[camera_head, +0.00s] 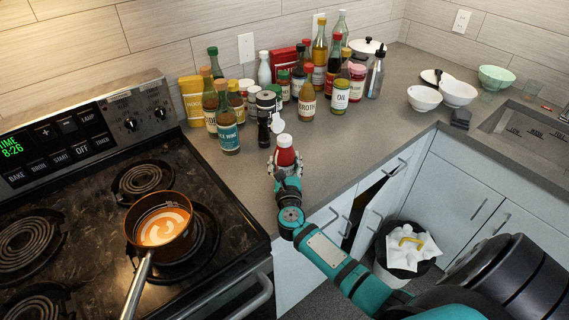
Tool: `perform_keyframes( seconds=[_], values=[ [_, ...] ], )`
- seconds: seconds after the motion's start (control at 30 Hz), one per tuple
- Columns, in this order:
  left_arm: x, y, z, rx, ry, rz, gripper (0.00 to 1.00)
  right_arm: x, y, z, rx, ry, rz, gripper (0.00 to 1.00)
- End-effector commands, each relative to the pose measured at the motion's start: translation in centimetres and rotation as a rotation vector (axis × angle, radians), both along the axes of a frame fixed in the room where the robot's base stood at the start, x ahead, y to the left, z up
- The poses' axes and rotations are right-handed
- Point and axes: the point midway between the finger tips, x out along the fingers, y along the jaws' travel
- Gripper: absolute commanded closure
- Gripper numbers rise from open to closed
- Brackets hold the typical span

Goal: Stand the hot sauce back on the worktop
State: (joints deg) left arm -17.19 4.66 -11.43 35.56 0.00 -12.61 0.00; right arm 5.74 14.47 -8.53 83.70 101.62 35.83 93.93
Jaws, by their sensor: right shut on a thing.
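The hot sauce (286,157) is a red bottle with a white cap, upright over the front part of the worktop (330,150). My right gripper (285,167) is shut on its lower part, reaching in from the front right. The fingers hide the bottle's base, so I cannot tell whether it touches the worktop. My left gripper is not in view.
Several bottles and jars crowd the back of the worktop, with a dark grinder (264,125) just behind the hot sauce. A saucepan (160,225) with orange contents sits on the stove at left. Bare worktop lies right of the gripper; bowls (458,93) stand farther right.

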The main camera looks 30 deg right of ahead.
Motion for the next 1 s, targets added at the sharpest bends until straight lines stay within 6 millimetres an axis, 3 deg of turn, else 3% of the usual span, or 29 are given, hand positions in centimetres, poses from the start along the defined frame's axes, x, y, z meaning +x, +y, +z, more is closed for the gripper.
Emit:
perform_keyframes(
  seconds=[0.4, 0.43, 0.6, 1.0],
  values=[
    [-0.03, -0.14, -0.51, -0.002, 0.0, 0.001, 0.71, 0.05, 0.01, -0.46, -0.002, -0.005, 0.0, 0.76],
    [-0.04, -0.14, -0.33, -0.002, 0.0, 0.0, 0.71, 0.0, 0.03, -0.49, -0.001, -0.002, 0.0, 0.4],
    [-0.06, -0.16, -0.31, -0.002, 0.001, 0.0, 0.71, -0.01, 0.02, -0.46, -0.001, -0.002, 0.0, 0.19],
    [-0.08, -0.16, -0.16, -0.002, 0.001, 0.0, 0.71, -0.7, 0.47, -0.37, 0.002, -0.001, 0.001, 0.19]
  ],
)
